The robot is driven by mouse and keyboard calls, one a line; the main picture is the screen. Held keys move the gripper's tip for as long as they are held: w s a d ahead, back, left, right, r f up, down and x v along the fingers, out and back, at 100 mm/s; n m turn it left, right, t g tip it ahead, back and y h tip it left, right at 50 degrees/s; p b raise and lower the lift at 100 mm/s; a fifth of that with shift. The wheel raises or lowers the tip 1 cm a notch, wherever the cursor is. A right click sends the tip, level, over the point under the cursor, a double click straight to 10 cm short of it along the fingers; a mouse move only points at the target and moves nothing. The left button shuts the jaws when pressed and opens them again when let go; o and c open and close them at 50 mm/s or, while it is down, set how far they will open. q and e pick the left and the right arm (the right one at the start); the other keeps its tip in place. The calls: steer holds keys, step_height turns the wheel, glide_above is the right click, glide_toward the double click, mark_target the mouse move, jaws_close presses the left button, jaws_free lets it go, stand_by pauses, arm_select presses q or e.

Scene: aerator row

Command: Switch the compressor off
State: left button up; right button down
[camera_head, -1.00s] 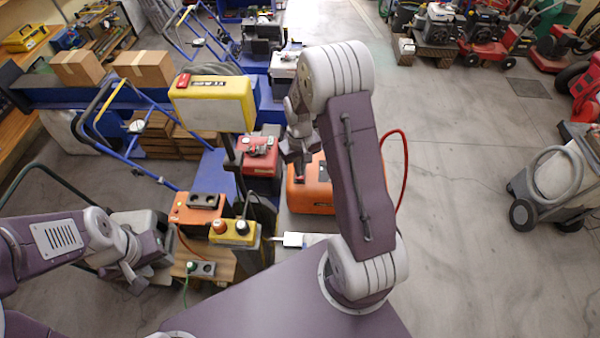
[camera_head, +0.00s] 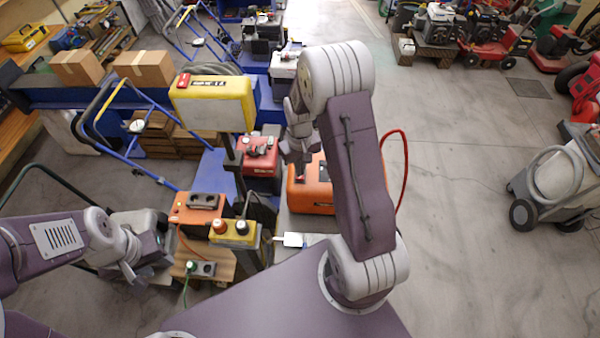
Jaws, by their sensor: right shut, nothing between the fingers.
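An orange boxy machine (camera_head: 321,195) with a red hose at its right side stands right of centre and looks like the compressor. My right arm hides part of it. My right gripper (camera_head: 300,172) points down at its left top part, shut and empty. A small red part shows at the fingertips; I cannot tell whether they touch it. My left gripper (camera_head: 132,278) is low at the left, away from the orange machine, and its fingers are too unclear to read.
A second orange unit (camera_head: 197,208) and a red machine (camera_head: 258,157) are near. The floor (camera_head: 470,110) at the right is mostly open.

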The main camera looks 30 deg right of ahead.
steer(key=shift+f+b, duration=0.65)
steer(key=shift+f, duration=0.25)
stand_by(0.3)
step_height(320, 180, up, 7)
steer(key=p, duration=0.6)
steer(key=shift+r, duration=0.1)
